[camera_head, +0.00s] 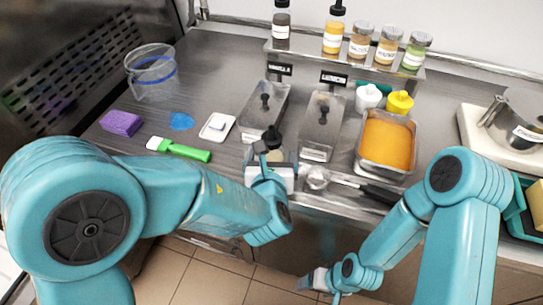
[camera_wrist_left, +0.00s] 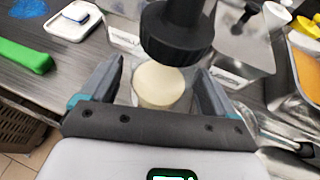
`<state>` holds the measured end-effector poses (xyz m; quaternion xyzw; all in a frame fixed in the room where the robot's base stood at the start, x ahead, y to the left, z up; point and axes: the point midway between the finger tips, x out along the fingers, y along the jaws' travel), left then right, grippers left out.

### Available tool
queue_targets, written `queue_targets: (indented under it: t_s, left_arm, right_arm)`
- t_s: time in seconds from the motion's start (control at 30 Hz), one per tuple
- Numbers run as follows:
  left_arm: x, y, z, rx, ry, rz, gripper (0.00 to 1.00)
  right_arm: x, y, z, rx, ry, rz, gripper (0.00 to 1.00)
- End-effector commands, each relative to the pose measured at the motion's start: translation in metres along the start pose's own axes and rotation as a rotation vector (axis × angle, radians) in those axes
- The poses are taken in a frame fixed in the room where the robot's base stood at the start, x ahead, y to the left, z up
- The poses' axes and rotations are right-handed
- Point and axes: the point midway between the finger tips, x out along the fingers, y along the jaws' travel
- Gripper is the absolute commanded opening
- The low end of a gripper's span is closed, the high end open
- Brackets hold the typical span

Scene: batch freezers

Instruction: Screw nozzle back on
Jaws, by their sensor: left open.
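A black nozzle with a ribbed collar (camera_wrist_left: 178,38) shows at the top of the left wrist view; in the head view its dark top (camera_head: 271,138) is at the counter's front. A cream-coloured round body (camera_wrist_left: 158,85) lies just below the collar; I cannot tell whether the two are joined. My left gripper (camera_wrist_left: 158,92) is open, with one finger on each side of the cream body; firm contact does not show. In the head view the left gripper (camera_head: 271,170) partly hides that body. My right gripper (camera_head: 318,280) hangs low in front of the counter; its jaws are unclear.
Steel lidded bins (camera_head: 321,125) stand behind, with an orange-filled tray (camera_head: 387,145) to the right. A scoop (camera_head: 318,178) lies at the front. A green-handled brush (camera_head: 180,149), purple sponge (camera_head: 121,122) and clear jug (camera_head: 151,70) are left. Bottles (camera_head: 334,28) line the shelf.

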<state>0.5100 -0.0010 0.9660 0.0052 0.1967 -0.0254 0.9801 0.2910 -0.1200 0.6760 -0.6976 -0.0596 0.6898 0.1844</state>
Motion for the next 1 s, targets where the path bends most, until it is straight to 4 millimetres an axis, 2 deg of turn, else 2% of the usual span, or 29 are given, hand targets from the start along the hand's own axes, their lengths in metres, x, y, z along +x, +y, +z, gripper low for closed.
queue_targets:
  t_s: [0.4, 0.5, 0.7, 1.0]
  left_arm:
    - [-0.087, -0.001, 0.003, 0.002, -0.002, -0.004, 0.89]
    - [-0.103, -0.001, 0.002, 0.002, -0.001, -0.004, 0.89]
    - [-0.119, 0.0, 0.001, 0.001, 0.0, -0.001, 0.89]
    - [-0.12, 0.0, 0.0, 0.0, 0.0, 0.0, 0.89]
  right_arm:
    - [-0.012, -0.004, 0.0, 0.0, 0.0, 0.0, 0.76]
    - [-0.015, -0.005, 0.0, 0.0, 0.0, 0.0, 0.76]
    - [-0.018, -0.006, 0.0, 0.0, 0.0, 0.0, 0.76]
    - [-0.017, -0.006, 0.0, 0.0, 0.0, 0.0, 0.76]
